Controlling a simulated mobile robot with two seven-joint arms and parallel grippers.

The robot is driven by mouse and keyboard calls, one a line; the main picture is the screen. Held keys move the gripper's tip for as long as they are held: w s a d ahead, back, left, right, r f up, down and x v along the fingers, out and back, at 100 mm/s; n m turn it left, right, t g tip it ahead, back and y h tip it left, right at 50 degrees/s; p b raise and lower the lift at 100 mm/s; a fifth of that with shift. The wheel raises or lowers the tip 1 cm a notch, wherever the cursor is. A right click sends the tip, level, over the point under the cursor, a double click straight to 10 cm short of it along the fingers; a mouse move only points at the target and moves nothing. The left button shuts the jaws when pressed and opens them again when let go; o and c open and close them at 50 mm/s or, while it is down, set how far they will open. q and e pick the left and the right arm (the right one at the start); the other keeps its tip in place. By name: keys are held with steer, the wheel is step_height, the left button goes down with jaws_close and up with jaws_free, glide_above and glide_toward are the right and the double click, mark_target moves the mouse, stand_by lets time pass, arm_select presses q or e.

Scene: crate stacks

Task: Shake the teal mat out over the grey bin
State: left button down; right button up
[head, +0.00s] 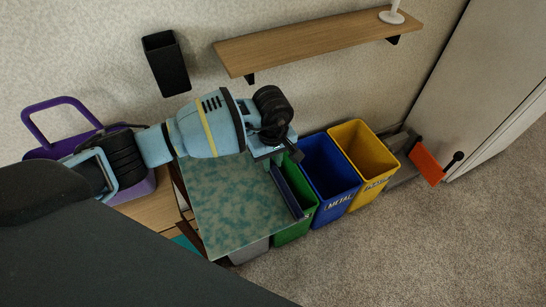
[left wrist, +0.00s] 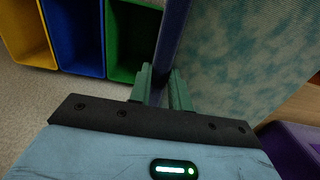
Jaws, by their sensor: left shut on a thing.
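The teal mat (head: 230,205), mottled with a dark blue edge strip, hangs from my left gripper (head: 277,160) in the head view. The gripper is shut on the mat's edge near its upper right corner. In the left wrist view the green fingers (left wrist: 163,88) close around the blue edge, and the mat's mottled face (left wrist: 250,50) spreads to the right. The grey bin (head: 250,252) shows only a small part below the mat's lower edge; its opening is hidden by the mat. My right gripper is not in view.
Green (head: 296,232), blue (head: 330,172) and yellow (head: 362,150) bins stand in a row to the right of the mat. A purple basket (head: 62,103) is at left. A wooden shelf (head: 300,45) and black wall holder (head: 165,64) are above. Carpet is clear at lower right.

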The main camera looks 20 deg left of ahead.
arm_select(q)
steer(key=shift+r, duration=0.1)
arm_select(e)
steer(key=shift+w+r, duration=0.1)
